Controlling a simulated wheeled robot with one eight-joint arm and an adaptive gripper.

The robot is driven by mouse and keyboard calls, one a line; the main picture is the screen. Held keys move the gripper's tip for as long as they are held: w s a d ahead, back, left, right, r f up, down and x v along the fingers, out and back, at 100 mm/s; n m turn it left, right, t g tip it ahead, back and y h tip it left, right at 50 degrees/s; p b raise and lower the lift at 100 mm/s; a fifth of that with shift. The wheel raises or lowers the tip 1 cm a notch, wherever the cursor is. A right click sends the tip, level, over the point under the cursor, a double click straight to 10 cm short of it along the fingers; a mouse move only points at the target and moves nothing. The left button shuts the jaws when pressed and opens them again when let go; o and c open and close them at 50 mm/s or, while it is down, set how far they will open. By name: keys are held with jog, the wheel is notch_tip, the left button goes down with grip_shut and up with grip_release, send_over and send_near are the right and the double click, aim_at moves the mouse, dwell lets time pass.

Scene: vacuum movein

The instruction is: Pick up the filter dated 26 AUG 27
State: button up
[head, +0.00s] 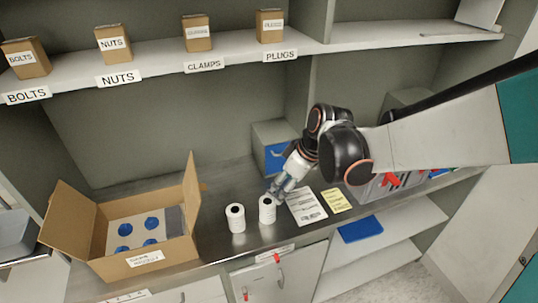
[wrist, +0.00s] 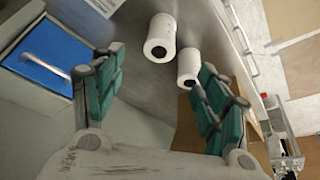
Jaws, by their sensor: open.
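Two white cylindrical filters with dark round centre holes stand upright on the metal counter (head: 215,262). The left filter (head: 236,218) is nearer the cardboard box, and the right filter (head: 267,211) is close to my gripper. Dates on them are too small to read, so I cannot tell which is 26 AUG 27. My gripper (head: 278,187) is just behind and above the right filter, open and empty.
An open cardboard box (head: 160,258) with blue-holed foam is at left. A paper sheet (head: 306,207) and yellow note (head: 336,200) lie right of the filters. A grey cabinet with a blue front (head: 278,156) stands behind. A shelf (head: 150,69) with small labelled boxes runs above.

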aim_at(270, 202)
jog(key=b+x, duration=0.5)
jog(key=x, duration=0.9)
jog(key=shift+a+f, duration=0.1)
jog(key=c, duration=1.2)
